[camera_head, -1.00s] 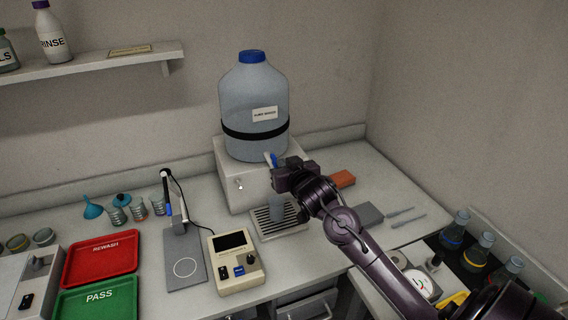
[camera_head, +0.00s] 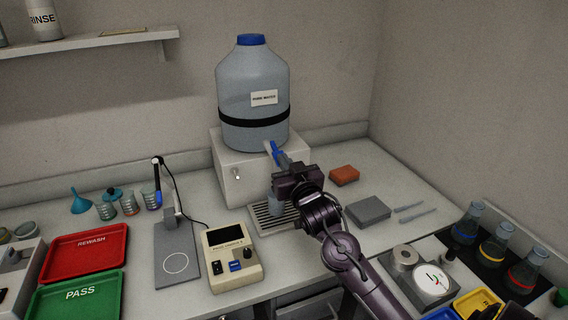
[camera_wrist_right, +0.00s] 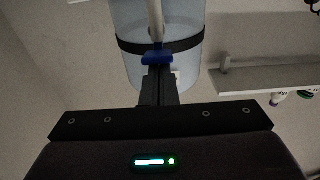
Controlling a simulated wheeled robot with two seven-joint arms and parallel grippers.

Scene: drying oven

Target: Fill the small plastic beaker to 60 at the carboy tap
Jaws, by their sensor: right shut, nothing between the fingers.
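The carboy (camera_head: 252,92), a large translucent bottle with a blue cap and black band, stands on a white block. Its tap has a blue lever (camera_head: 273,148) near the block's front edge. The small plastic beaker (camera_head: 276,205) stands on the slotted drip tray (camera_head: 263,218) below the tap, partly hidden by my gripper; its level cannot be read. My right gripper (camera_head: 284,178) is at the tap, shut and empty. In the right wrist view my closed fingers (camera_wrist_right: 158,72) point at the blue tap lever (camera_wrist_right: 157,57), very close to it; contact cannot be told. My left gripper is not in view.
A meter (camera_head: 231,258) and a stand with a probe (camera_head: 177,255) are left of the drip tray. Red (camera_head: 45,262) and green trays lie far left. A grey box (camera_head: 368,212), an orange block (camera_head: 344,176) and flasks (camera_head: 468,222) are on the right.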

